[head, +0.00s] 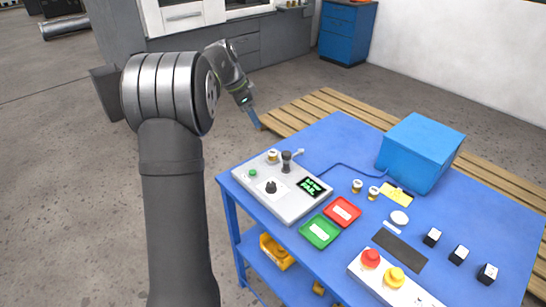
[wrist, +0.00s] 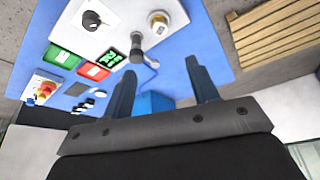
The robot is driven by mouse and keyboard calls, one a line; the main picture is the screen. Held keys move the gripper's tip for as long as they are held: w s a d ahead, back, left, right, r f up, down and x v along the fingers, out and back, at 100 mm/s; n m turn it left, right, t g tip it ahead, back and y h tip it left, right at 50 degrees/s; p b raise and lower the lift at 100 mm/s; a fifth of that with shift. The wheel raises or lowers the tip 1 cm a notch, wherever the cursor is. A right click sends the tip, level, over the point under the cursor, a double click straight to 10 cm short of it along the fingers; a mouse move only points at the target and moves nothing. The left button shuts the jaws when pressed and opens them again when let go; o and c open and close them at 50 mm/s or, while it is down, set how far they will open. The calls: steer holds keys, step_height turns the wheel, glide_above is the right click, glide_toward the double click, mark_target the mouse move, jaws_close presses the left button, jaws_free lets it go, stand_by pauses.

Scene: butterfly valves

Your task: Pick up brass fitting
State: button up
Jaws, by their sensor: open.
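A small brass fitting with a pale top (head: 272,156) sits on the back left part of the grey test panel (head: 310,205); the wrist view shows it at the top (wrist: 158,22). Two similar brass-and-white pieces, one on the left (head: 357,186) and one on the right (head: 374,192), stand on the blue table near the blue box. My gripper (head: 254,118) is above and beyond the table's back left corner. In the wrist view its fingers (wrist: 160,63) are spread apart with nothing between them, and the fitting is apart from them.
A black-topped post with a side port (head: 286,160) stands right beside the fitting on the panel. Red (head: 342,211) and green (head: 320,231) trays lie right of the panel. A blue box (head: 420,150) stands at the back. A wooden pallet (head: 300,110) lies behind the table.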

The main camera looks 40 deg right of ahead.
mark_target(272, 152)
steer(key=x, duration=1.6)
steer(key=shift+d+f, duration=0.1)
steer(key=shift+f, duration=0.25)
steer(key=shift+w+r, duration=0.1)
jaws_close()
